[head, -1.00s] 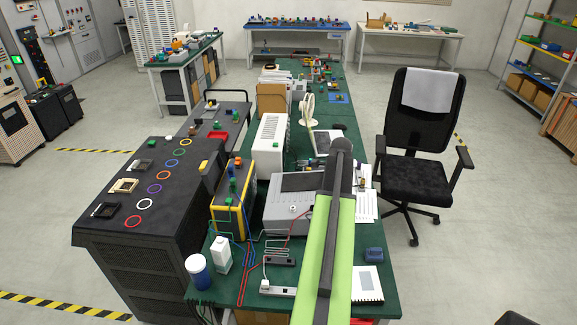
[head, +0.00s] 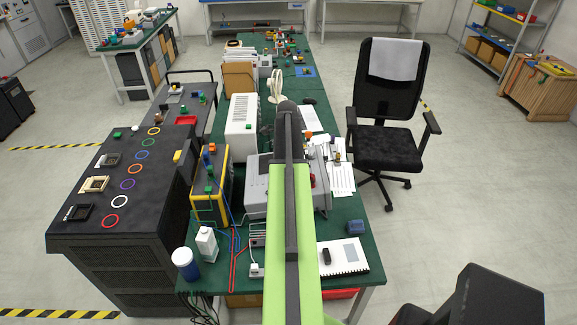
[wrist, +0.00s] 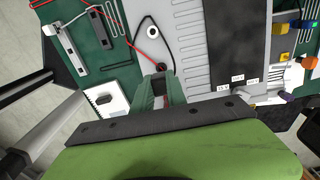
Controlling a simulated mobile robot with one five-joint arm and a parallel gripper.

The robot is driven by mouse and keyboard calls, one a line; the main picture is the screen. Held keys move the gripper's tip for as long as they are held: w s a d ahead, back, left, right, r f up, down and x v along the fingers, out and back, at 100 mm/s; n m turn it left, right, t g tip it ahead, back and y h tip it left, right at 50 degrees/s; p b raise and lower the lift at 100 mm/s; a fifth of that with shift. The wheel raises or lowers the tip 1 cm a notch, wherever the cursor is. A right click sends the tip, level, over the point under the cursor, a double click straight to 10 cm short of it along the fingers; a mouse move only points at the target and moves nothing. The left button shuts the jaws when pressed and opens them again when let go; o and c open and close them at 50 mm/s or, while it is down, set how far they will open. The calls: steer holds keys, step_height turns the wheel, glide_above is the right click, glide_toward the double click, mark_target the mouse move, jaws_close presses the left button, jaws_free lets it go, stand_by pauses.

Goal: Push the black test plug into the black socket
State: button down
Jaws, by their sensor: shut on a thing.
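My gripper (wrist: 160,86) shows in the wrist view with its green fingers shut on a small dark piece, the black test plug (wrist: 159,76), mostly hidden between them. In the head view my arm covers the gripper, the plug and the socket; the grey instrument (head: 262,190) shows beside the arm.
A chair (head: 388,140) is at the right.

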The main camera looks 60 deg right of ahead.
steer(key=shift+s+d+f+b, duration=0.1)
steer(key=shift+s+f+b, duration=0.05)
steer(key=shift+f+b, duration=0.9)
steer(key=shift+s+d+f+b, duration=0.1)
steer(key=shift+f+b, duration=0.75)
steer(key=shift+f, duration=0.25)
steer(key=shift+f, duration=0.15)
steer(key=shift+f+b, duration=0.3)
steer(key=shift+b, duration=0.15)
steer(key=shift+s+d+f+b, duration=0.15)
steer(key=shift+s+f+b, duration=0.05)
steer(key=shift+f+b, duration=0.85)
steer(key=c, duration=1.3)
jaws_free()
steer(key=shift+o, duration=0.2)
steer(key=shift+r, duration=0.1)
step_height(320, 180, up, 18)
steer(key=p, duration=1.7)
steer(key=shift+w+f+p, duration=0.15)
steer(key=shift+f+p, duration=0.05)
steer(key=shift+p, duration=0.2)
